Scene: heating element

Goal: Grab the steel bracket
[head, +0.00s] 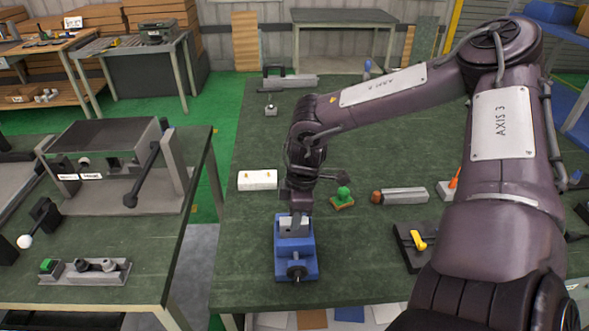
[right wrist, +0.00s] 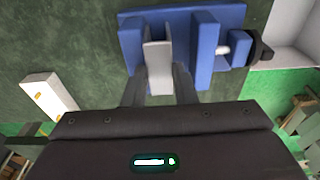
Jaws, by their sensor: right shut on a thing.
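The steel bracket (right wrist: 158,52) is a light grey, U-shaped metal piece. It sits between the jaws of a blue vise (right wrist: 204,50). In the head view the bracket (head: 293,222) shows as a pale patch on top of the blue vise (head: 296,258), under my right gripper (head: 296,210). In the right wrist view my right gripper (right wrist: 161,78) has a dark finger on each side of the bracket's near end and is shut on it. The bracket is still down in the vise. My left gripper is not in view.
A white block (head: 257,180) lies left of the vise on the green-topped table. A green knob on a small base (head: 342,197), a grey cylinder piece (head: 402,195) and a black clamp with a yellow handle (head: 417,243) lie to the right. A second workbench (head: 110,230) stands left, across a gap.

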